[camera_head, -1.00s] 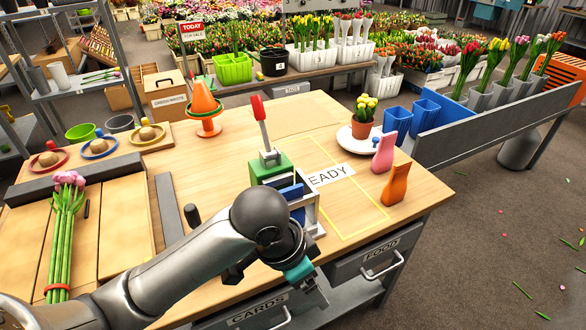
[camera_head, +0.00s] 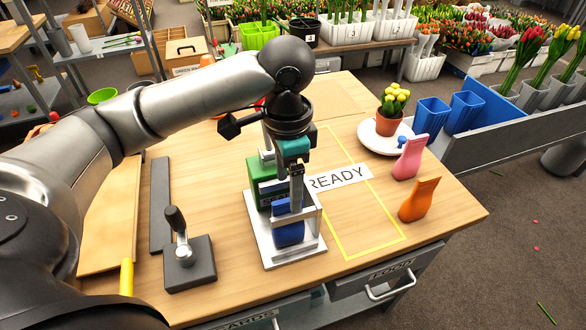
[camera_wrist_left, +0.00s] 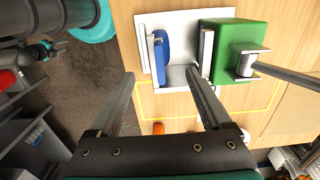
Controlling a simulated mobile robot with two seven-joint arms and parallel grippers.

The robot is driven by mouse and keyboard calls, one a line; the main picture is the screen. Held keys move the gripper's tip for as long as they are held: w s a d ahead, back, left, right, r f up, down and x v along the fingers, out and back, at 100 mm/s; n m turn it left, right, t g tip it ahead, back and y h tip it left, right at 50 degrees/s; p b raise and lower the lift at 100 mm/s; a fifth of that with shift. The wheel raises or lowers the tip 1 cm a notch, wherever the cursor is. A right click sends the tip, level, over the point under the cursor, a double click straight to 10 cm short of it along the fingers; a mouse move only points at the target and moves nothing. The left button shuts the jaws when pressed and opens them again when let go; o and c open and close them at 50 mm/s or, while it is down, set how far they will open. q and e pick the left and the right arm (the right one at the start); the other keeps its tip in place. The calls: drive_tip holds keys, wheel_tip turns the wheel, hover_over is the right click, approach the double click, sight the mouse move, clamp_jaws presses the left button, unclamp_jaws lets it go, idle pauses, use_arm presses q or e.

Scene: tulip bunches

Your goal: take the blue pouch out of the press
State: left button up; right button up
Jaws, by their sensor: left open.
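The press stands on the table; its white base (camera_head: 262,238) and green block (camera_head: 262,180) show in the head view, and the green block also shows in the left wrist view (camera_wrist_left: 225,65). The blue pouch (camera_head: 289,234) stands inside the press at the near side, partly behind a metal frame; it also shows in the left wrist view (camera_wrist_left: 162,58). My left gripper (camera_head: 296,192) is over the press, fingers pointing down, above the pouch. In the left wrist view its two fingers (camera_wrist_left: 160,78) are spread apart and empty. My right gripper is out of view.
A pink pouch (camera_head: 411,157) and an orange pouch (camera_head: 418,200) stand right of the yellow-taped area with the READY sign (camera_head: 340,179). A potted plant (camera_head: 390,112) sits on a white plate. A black lever block (camera_head: 187,262) stands left of the press.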

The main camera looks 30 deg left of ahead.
sight(288, 200)
use_arm(q)
wheel_tip(288, 200, down, 6)
drive_tip(key=shift+r+b, duration=0.1)
drive_tip(key=shift+b, duration=0.85)
wheel_tip(288, 200, down, 6)
drive_tip(key=shift+f+b, duration=0.1)
drive_tip(key=shift+b, duration=1)
drive_tip(key=shift+f, duration=0.25)
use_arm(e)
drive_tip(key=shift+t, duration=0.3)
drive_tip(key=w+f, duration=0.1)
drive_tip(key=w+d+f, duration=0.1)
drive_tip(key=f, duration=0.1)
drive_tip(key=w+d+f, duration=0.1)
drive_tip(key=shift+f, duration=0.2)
use_arm(q)
drive_tip(key=c, duration=0.6)
clamp_jaws()
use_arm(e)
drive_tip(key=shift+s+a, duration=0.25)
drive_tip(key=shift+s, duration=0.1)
use_arm(q)
drive_tip(key=shift+r, duration=0.1)
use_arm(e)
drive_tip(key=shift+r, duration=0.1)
